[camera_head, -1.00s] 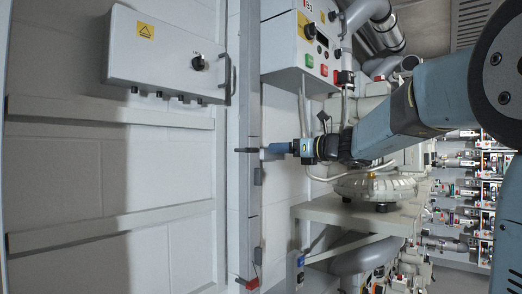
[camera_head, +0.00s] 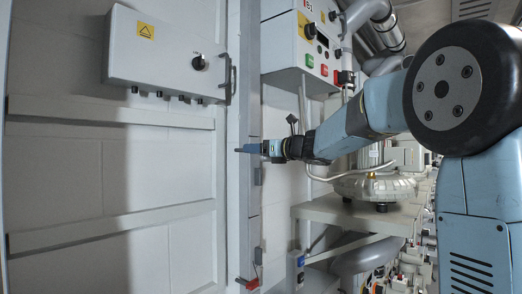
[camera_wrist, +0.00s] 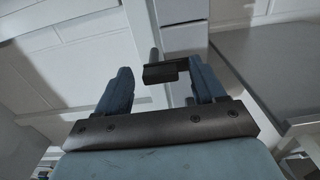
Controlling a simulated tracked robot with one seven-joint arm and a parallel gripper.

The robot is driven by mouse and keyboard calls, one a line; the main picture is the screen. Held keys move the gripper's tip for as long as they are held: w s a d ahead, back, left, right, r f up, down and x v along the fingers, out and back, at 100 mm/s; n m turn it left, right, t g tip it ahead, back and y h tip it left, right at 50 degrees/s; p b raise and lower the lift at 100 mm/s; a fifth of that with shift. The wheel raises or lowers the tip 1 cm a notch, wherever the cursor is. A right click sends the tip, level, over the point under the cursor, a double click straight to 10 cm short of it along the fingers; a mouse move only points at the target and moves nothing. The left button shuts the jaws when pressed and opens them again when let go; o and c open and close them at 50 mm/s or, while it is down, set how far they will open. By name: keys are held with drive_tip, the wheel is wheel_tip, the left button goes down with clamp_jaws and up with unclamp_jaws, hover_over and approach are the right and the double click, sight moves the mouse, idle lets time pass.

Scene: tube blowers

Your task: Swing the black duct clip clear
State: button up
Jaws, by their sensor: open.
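The black duct clip (camera_wrist: 160,73) is a small dark block with an arm running to the right, seen in the wrist view between my fingers. My gripper (camera_wrist: 155,85) is open around it. The left finger stands apart from the block; the clip's arm reaches the right finger, but I cannot tell whether they touch. In the head view my gripper (camera_head: 243,149) points left at the upright grey duct (camera_head: 251,220) and hides the clip there.
A grey box (camera_head: 165,55) with a knob and handle is up on the left. A control box (camera_head: 310,45) with red and green buttons is above right of my gripper. A grey shelf (camera_head: 335,211) juts out below the arm. A red piece (camera_head: 248,283) is at the duct's lower end.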

drive_tip(key=shift+c, duration=0.5)
drive_tip(key=c, duration=0.9)
drive_tip(key=shift+d, duration=0.2)
drive_tip(key=shift+c, duration=0.3)
drive_tip(key=shift+a, duration=0.1)
